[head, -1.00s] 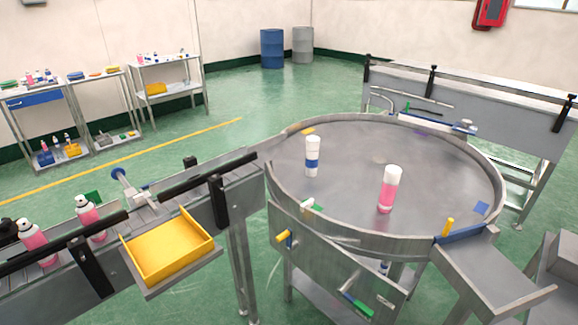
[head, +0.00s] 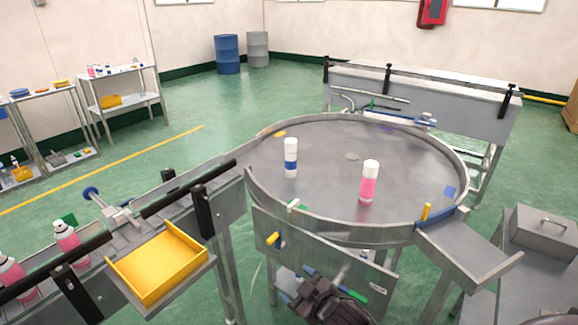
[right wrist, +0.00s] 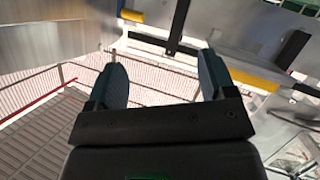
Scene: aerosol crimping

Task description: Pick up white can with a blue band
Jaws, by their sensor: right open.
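The white can with a blue band (head: 291,158) stands upright on the round grey table (head: 330,150), left of its middle. A pink can with a white cap (head: 369,182) stands upright to its right and nearer. My right gripper (head: 318,287) is low at the front of the table, below its rim and well short of the cans. In the right wrist view its two fingers (right wrist: 163,80) are apart with nothing between them. My left gripper is not in view.
A conveyor with black rails and pink cans (head: 65,238) runs along the left. A yellow tray (head: 158,262) sits beside it. A raised metal rim surrounds the round table, with a chute (head: 470,255) at its right front. Much of the tabletop is clear.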

